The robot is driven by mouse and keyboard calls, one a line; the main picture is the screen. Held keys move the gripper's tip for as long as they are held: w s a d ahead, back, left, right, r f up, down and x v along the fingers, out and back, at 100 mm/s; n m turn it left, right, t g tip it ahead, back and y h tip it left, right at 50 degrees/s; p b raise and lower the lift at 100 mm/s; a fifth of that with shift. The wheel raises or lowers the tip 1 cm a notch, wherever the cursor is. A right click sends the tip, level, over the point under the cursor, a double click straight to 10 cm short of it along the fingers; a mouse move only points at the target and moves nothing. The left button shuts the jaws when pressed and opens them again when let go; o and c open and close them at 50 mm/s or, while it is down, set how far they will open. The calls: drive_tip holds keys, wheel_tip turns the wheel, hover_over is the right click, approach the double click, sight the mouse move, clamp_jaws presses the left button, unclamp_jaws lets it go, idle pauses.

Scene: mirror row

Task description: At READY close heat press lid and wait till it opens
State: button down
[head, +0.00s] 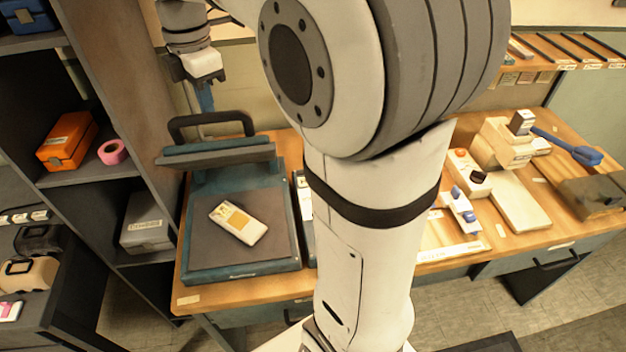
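The heat press (284,254) stands at the left of the wooden bench, with a dark teal base and a grey flat plate. Its lid (240,157) is raised at the back, tilted open, with a dark loop handle (182,124) on top. A white piece with an orange patch (239,222) lies on the plate. No READY sign can be read in this view. My gripper (206,100) is above and behind the raised lid, at the upper left, apart from the handle. Its blue fingers are small and seen edge-on, so I cannot tell whether they are open or shut.
My arm crosses the middle and hides part of the bench. A dark shelf (130,60) with an orange box (66,140) and pink tape roll (112,152) stands close left of the press. A white device with a blue lever (570,146) and other tools stand at the right.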

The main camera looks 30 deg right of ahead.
sight(206, 117)
drive_tip(key=shift+s+a+f+b, duration=0.3)
drive_tip(key=shift+s+f+b, duration=0.15)
drive_tip(key=shift+s, duration=0.2)
drive_tip(key=shift+s+a+f+b, duration=0.3)
drive_tip(key=shift+s+f, duration=0.1)
drive_tip(key=shift+s, duration=0.2)
drive_tip(key=shift+s+a+f+b, duration=0.25)
drive_tip(key=shift+s+f+b, duration=0.35)
drive_tip(key=shift+s, duration=0.1)
drive_tip(key=shift+s+a+f+b, duration=0.25)
drive_tip(key=shift+s+f+b, duration=0.2)
drive_tip(key=shift+s+f, duration=0.2)
drive_tip(key=s+f+b, duration=0.1)
drive_tip(key=s+a+f+b, duration=0.1)
drive_tip(key=shift+s+f, duration=0.2)
drive_tip(key=shift+f, duration=0.15)
drive_tip(key=shift+f+b, duration=0.1)
drive_tip(key=shift+b, duration=0.2)
